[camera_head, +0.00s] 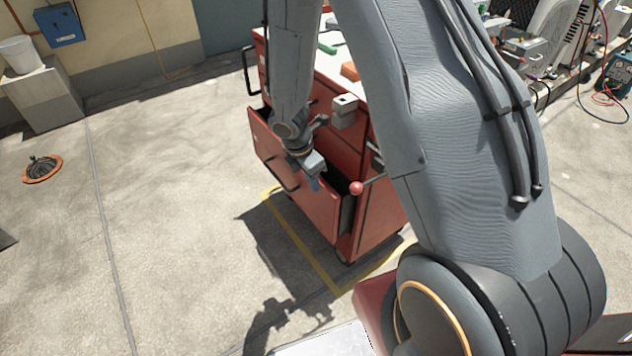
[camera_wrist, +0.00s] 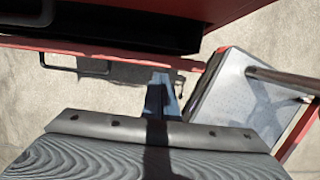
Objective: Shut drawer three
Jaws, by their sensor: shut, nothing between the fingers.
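A red tool cabinet (camera_head: 380,218) stands on the concrete. One of its drawers is pulled out, with a tall red front panel (camera_head: 315,205) and a dark handle on its outer face; no drawer number is readable. In the wrist view the drawer's red top edge (camera_wrist: 120,55), its handle (camera_wrist: 75,70) and its dark inside show. My gripper (camera_head: 315,182) is shut and empty at the top edge of the drawer front. Its fingers also show in the wrist view (camera_wrist: 162,82), close to that edge. I cannot tell whether they touch it. My arm hides part of the cabinet.
A green item (camera_head: 327,47) and an orange block (camera_head: 349,71) lie on the cabinet top. Yellow floor lines (camera_head: 305,248) run around the cabinet. Open floor lies to the left, with an orange-rimmed item (camera_head: 42,169).

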